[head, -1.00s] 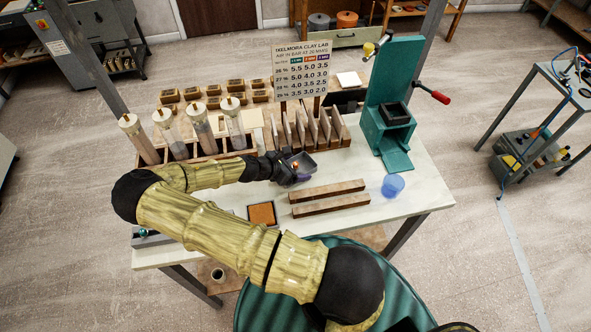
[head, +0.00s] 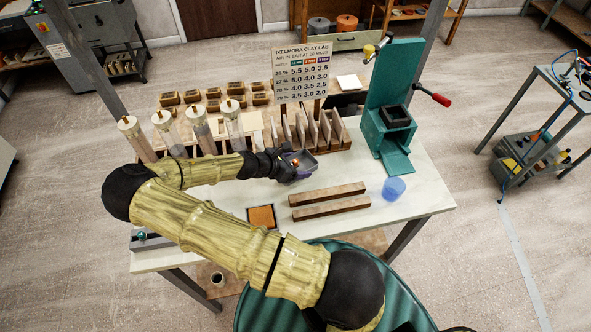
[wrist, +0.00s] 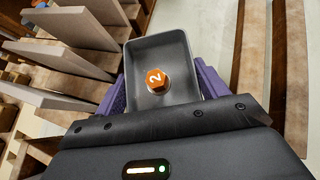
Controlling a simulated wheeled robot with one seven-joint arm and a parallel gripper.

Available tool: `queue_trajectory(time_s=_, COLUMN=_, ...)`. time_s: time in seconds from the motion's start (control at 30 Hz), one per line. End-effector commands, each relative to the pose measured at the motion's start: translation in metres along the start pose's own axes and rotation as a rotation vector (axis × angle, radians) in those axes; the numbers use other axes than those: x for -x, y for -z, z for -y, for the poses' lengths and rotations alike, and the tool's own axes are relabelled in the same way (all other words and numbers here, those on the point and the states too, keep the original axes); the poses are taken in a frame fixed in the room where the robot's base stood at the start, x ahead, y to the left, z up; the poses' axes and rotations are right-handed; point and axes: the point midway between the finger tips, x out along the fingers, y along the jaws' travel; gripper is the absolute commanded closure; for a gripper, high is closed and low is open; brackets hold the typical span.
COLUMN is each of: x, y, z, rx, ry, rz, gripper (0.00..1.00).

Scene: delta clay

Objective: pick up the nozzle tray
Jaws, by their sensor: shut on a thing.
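The nozzle tray (wrist: 172,65) is a small dark grey rectangular tray with raised walls. In the wrist view it sits between the two purple finger pads of my gripper (wrist: 160,90), which is shut on it. An orange hexagonal nozzle marked 2 (wrist: 155,80) stands in the tray. In the head view the tray (head: 303,162) is at the end of my gripper (head: 290,167), over the table in front of the rack of boards. The head view does not clearly show the gap under the tray.
Upright boards in a wooden rack (head: 322,132) stand just behind the tray. Two wooden bars (head: 328,200) lie in front, with an orange pad (head: 262,216) to their left.

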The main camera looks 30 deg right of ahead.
Motion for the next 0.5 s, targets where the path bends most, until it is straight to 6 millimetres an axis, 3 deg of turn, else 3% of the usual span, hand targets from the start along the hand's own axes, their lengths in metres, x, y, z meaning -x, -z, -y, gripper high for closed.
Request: queue_trajectory(time_s=0.5, x=0.068, y=-0.089, z=-0.001, rx=-0.004, ry=-0.003, rz=-0.003, gripper=0.5)
